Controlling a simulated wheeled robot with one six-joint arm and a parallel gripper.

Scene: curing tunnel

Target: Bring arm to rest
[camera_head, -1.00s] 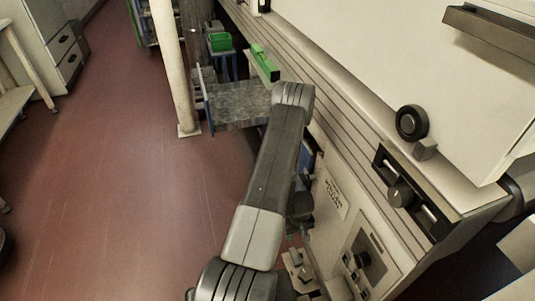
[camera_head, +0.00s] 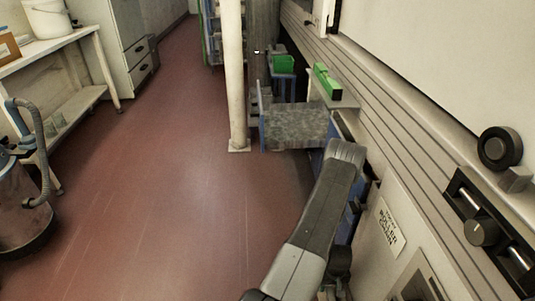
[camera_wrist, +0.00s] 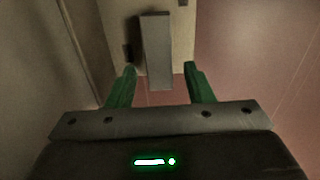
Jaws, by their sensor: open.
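My arm (camera_head: 322,214) reaches forward along the right side in the head view, close to the cream machine's side. My gripper (camera_wrist: 160,80) shows in the wrist view with its two green fingers apart and nothing between them touching either one. A grey upright bar or plate (camera_wrist: 156,48) stands beyond the fingertips in the wrist view; I cannot tell what it is. In the head view my gripper is hidden behind the arm.
The cream machine (camera_head: 440,90) with knobs fills the right. A grey-topped cart (camera_head: 294,125), a green bin (camera_head: 284,63) and a white post (camera_head: 232,80) stand ahead. A vacuum cleaner (camera_head: 22,205) and a bench (camera_head: 72,98) are at left. The red floor (camera_head: 165,190) between is clear.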

